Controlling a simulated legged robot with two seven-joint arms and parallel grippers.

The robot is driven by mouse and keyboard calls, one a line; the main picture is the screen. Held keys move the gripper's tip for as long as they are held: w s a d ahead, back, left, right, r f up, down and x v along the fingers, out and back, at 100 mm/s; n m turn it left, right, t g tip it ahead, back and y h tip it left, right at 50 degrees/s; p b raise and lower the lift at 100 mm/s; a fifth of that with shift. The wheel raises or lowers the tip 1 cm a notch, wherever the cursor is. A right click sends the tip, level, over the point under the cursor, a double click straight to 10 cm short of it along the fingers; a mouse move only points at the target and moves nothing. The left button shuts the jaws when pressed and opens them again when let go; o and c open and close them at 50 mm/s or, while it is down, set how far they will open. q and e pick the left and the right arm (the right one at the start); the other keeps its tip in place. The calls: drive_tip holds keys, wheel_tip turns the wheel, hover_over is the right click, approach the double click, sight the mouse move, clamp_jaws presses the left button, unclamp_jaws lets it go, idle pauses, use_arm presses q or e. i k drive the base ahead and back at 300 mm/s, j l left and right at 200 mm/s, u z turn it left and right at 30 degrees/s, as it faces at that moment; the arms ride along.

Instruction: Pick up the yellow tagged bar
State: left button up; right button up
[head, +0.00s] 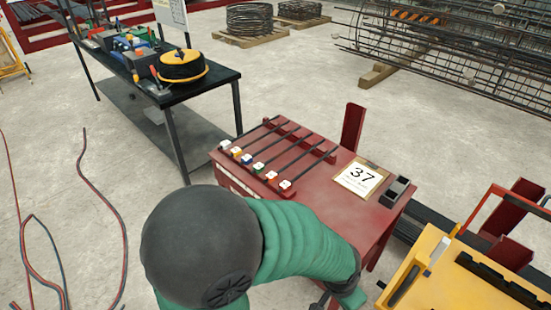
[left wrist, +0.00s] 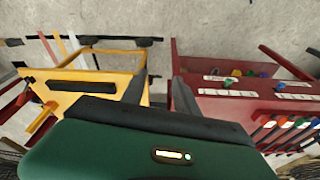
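Several dark bars lie side by side on the red table (head: 310,200), each with a small white-topped, colour-sided tag at its near-left end. One tag (head: 236,152) looks yellow-orange and another (head: 271,176) looks orange; I cannot tell surely which is yellow. Tagged ends also show small at the right of the left wrist view (left wrist: 268,124). My left arm crosses the head view's bottom, with its gripper mostly cut off at the edge, right of the tags. In the left wrist view my left gripper (left wrist: 158,88) has its fingers apart, nothing between them. My right gripper is not in view.
A card marked 37 (head: 361,177) and a dark holder (head: 397,191) sit at the table's right. A yellow case (head: 440,285) stands at lower right. A black bench (head: 200,87) with tools is behind left. Loose cables (head: 98,190) lie on the floor.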

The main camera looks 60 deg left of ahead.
sight(235, 152)
drive_tip(key=u, duration=1.95)
drive_tip(key=i, duration=0.1)
